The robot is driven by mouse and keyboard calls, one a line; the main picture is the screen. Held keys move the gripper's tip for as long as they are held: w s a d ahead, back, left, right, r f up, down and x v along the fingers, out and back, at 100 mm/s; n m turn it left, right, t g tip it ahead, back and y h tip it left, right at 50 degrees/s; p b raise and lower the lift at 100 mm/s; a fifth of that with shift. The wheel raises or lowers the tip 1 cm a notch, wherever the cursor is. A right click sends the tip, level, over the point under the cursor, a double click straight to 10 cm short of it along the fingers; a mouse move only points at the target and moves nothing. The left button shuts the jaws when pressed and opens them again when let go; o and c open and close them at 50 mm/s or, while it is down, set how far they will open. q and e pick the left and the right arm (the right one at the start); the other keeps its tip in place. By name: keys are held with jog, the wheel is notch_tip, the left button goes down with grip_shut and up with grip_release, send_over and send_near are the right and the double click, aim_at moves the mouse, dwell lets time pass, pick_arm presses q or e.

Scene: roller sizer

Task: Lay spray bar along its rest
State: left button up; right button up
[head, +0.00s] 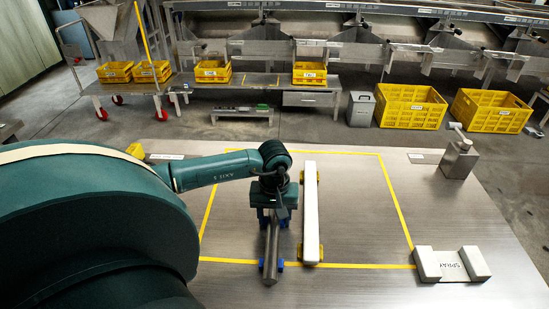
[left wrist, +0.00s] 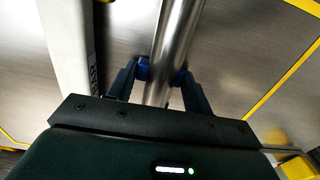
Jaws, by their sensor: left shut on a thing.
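The spray bar, a round steel bar (head: 271,250), lies lengthwise on the table with blue supports (head: 281,265) beside its near end. My left gripper (head: 272,212) is over it, pointing down, with its fingers around it. In the left wrist view the steel bar (left wrist: 175,40) runs between the two fingers (left wrist: 160,85), which are shut on it. A pale block with a raised wall at each end (head: 452,264), with lettering that seems to read SPRAY, stands empty at the right front; it looks like the rest. My right gripper is out of view.
A long white bar (head: 311,215) on yellow supports lies just right of the steel bar, close to my left gripper. A metal dispenser (head: 460,157) stands at the table's back right. Yellow tape (head: 393,200) marks a rectangle. The table between white bar and pale block is clear.

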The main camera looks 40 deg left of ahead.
pick_arm(q)
jog(key=shift+f, duration=0.1)
jog(key=o, duration=1.4)
jog(key=shift+c, duration=0.2)
